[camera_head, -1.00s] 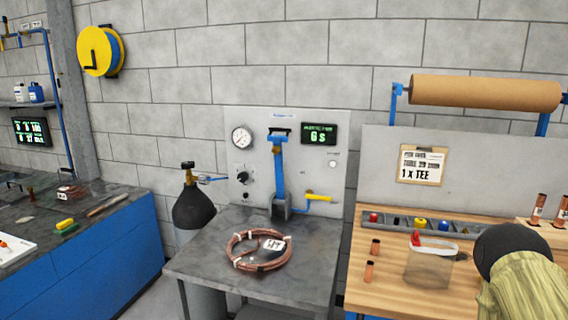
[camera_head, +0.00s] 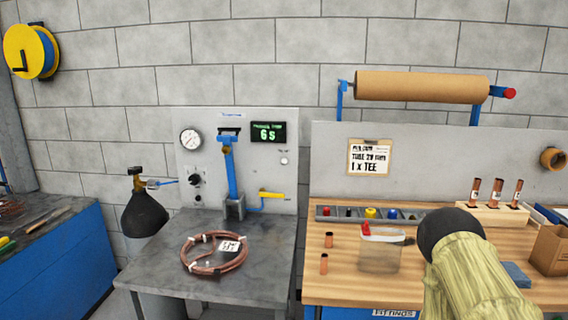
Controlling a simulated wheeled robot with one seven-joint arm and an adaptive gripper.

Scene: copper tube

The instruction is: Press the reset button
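A small pale round button (camera_head: 283,161) sits on the grey upright panel (camera_head: 215,150), just below a dark display (camera_head: 269,132) that reads 6 s in green. I can read no label by the button, so I cannot tell for sure that it is the reset button. Two dark knobs (camera_head: 194,180) are on the panel's left side, under a round gauge (camera_head: 190,140). My gripper is not in view.
A copper coil (camera_head: 208,268) lies on the grey table (camera_head: 262,240). A gas cylinder (camera_head: 143,215) stands left of it. A blue lever (camera_head: 232,170) stands before the panel. On the right, a dark rounded shape above striped yellowish cloth (camera_head: 470,275) blocks part of the wooden bench (camera_head: 345,285).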

